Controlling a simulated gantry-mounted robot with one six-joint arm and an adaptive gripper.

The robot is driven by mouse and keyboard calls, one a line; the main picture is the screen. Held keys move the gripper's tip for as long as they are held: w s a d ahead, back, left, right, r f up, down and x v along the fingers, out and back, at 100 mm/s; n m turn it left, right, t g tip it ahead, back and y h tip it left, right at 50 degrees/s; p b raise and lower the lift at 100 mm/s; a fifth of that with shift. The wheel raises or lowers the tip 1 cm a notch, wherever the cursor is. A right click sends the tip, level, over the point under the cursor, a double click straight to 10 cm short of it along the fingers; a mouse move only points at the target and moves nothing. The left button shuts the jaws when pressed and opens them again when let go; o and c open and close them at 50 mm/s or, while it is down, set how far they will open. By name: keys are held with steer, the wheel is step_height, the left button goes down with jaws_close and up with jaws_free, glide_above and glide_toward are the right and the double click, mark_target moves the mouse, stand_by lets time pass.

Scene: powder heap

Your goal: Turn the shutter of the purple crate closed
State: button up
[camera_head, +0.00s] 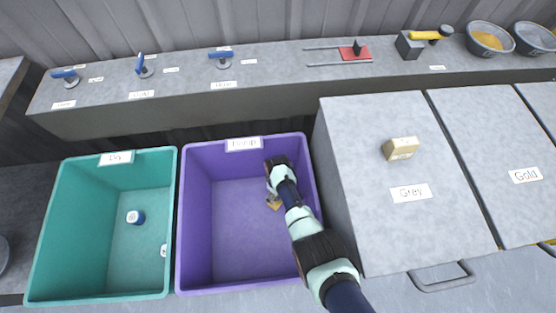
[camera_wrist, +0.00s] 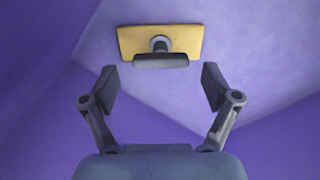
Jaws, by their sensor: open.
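The purple crate (camera_head: 235,235) stands open-topped in the middle of the head view. Inside it is a small yellow plate (camera_wrist: 187,35), partly hidden by my arm in the head view (camera_head: 273,203). In the wrist view the plate carries a round stem and a grey bar handle (camera_wrist: 160,61), lying crosswise along the plate's lower edge. My gripper (camera_wrist: 158,88) is open and empty, its two fingers on either side below the handle and apart from it. In the head view my fingers are hidden. No separate shutter panel can be made out.
A teal crate (camera_head: 68,230) with small items stands left of the purple one. A grey-lidded bin (camera_head: 350,185) bearing a tan block (camera_head: 401,148) stands right. Behind, a shelf (camera_head: 185,82) holds blue-handled valves, a red slide (camera_head: 356,53) and bowls.

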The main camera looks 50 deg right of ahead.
step_height(320, 180, up, 11)
stand_by(0.3)
steer(key=shift+s, duration=0.1)
steer(key=w+a+r+t+h+p, duration=0.1)
steer(key=w+a+r+t+p, duration=0.2)
steer(key=r, duration=0.6)
steer(key=w+a+r+t+p, duration=0.1)
steer(key=w+a+r+p, duration=0.1)
steer(key=a+r+p, duration=0.5)
steer(key=w+a+r+t+h+p, duration=0.1)
steer(key=w+a+r+t, duration=0.15)
steer(key=r, duration=0.75)
steer(key=s+a+r+t+y+p, duration=0.15)
steer(key=a+r+p, duration=0.3)
steer(key=r, duration=0.45)
steer(key=s+a+r+t+p, duration=0.25)
steer(key=a+r, duration=0.25)
steer(key=r, duration=0.5)
steer(key=s+a+r+t+y+p, duration=0.15)
steer(key=a+r+p, duration=0.3)
steer(key=r, duration=0.45)
step_height(320, 180, up, 35)
steer(key=h+p, duration=0.1)
steer(key=p, duration=3.3)
steer(key=shift+d+r+m+t, duration=0.15)
steer(key=shift+d+m+t, duration=0.15)
steer(key=shift+t, duration=0.1)
